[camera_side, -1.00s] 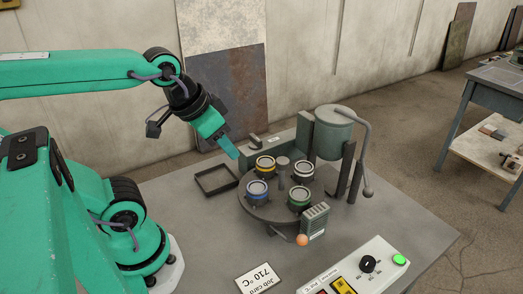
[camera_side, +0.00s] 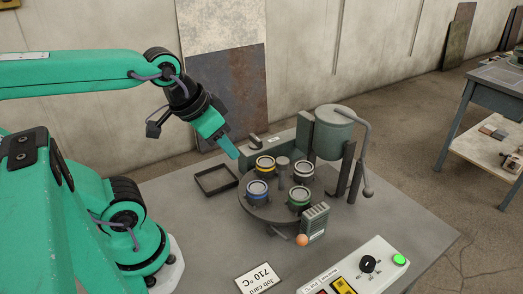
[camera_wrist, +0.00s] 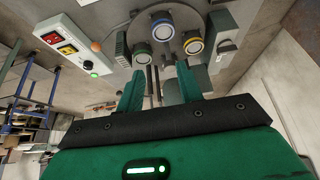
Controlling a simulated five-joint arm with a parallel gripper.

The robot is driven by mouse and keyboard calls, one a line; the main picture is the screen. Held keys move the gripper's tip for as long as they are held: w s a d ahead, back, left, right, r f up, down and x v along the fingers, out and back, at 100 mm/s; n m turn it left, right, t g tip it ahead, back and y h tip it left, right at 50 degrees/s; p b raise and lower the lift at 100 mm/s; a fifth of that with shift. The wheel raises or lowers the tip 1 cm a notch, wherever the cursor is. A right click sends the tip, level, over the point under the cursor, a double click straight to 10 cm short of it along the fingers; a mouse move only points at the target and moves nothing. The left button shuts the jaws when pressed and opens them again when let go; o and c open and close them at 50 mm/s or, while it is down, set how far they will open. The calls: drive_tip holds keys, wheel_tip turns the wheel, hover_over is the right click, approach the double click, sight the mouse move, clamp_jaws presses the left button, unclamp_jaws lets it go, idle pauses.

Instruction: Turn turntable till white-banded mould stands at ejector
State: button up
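The round turntable (camera_side: 272,211) stands on the grey table and carries moulds around a central post. The white-banded mould (camera_side: 303,172) is at its back right, near the grey furnace-like vessel. The yellow-banded mould (camera_side: 265,166) is back left, the blue-banded mould (camera_side: 257,191) front left, the green-banded mould (camera_side: 299,199) front right. My gripper (camera_side: 235,153) hangs in the air behind and left of the turntable, touching nothing. In the wrist view its two fingers (camera_wrist: 158,85) are apart and empty. I cannot tell for certain which fixture is the ejector.
A ribbed grey block (camera_side: 314,222) and an orange knob (camera_side: 302,240) stand at the turntable's front right. A grey vessel (camera_side: 333,135) with a bent pipe stands behind. An empty black tray (camera_side: 214,180) lies left. A control box (camera_side: 358,272) and job card (camera_side: 258,279) lie in front.

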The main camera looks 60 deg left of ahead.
drive_tip(key=o, duration=0.4)
drive_tip(key=n+g, duration=0.5)
drive_tip(key=n, duration=0.3)
approach(283, 160)
drive_tip(key=shift+s+f, duration=0.25)
drive_tip(key=shift+s, duration=0.1)
drive_tip(key=shift+w+f+n+g, duration=0.3)
drive_tip(key=shift+w+n, duration=0.1)
drive_tip(key=shift+w, duration=0.05)
drive_tip(key=shift+w+f, duration=0.1)
drive_tip(key=shift+f, duration=0.1)
drive_tip(key=shift+f, duration=3.8)
